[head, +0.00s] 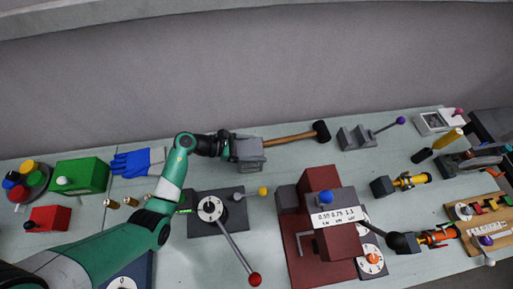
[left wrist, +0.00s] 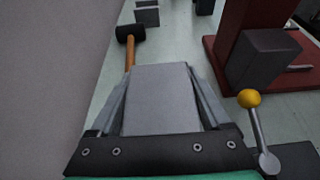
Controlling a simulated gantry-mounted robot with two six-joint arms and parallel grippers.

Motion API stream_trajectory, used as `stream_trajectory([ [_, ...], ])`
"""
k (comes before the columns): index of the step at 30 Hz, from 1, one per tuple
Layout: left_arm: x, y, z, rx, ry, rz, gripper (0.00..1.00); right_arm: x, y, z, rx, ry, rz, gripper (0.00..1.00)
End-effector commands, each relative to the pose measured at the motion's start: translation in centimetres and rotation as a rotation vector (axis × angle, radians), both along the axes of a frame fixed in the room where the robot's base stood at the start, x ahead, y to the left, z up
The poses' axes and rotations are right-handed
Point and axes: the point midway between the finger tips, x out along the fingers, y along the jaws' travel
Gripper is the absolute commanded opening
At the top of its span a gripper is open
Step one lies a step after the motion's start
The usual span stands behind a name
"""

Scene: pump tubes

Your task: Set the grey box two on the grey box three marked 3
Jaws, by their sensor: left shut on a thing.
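My left gripper (head: 250,154) is shut on a grey box (head: 248,148) above the back part of the table. In the left wrist view the box (left wrist: 160,98) fills the space between the two fingers. No number shows on it. Another grey box (head: 288,199) is at the left side of the dark red machine; it also shows in the left wrist view (left wrist: 262,60). Small grey blocks (head: 346,140) stand farther right near the back edge. I cannot read a 3 on any of them. My right gripper is not in view.
A black-headed mallet (head: 320,132) lies just right of the held box. The dark red machine (head: 318,180), a yellow-knobbed lever (head: 262,191) and a red-knobbed lever (head: 254,279) stand nearer the front. Blue gloves (head: 136,163) and a green box (head: 82,175) are left.

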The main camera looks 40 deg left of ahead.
Motion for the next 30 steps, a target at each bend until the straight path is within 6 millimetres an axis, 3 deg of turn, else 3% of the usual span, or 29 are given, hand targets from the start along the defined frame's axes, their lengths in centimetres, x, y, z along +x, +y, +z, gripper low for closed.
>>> stream_trajectory([
  [1,0.0,0.0,-0.2,0.000,0.000,0.000,0.85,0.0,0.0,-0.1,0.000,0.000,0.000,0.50],
  [4,0.0,0.0,-0.1,0.000,0.000,0.000,1.00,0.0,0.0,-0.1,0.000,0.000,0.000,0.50],
  [14,-0.3,0.3,0.5,0.000,0.000,0.001,1.00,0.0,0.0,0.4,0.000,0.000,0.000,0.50],
  [30,-8.3,6.5,4.6,0.001,0.000,0.002,1.00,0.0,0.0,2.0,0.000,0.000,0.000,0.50],
])
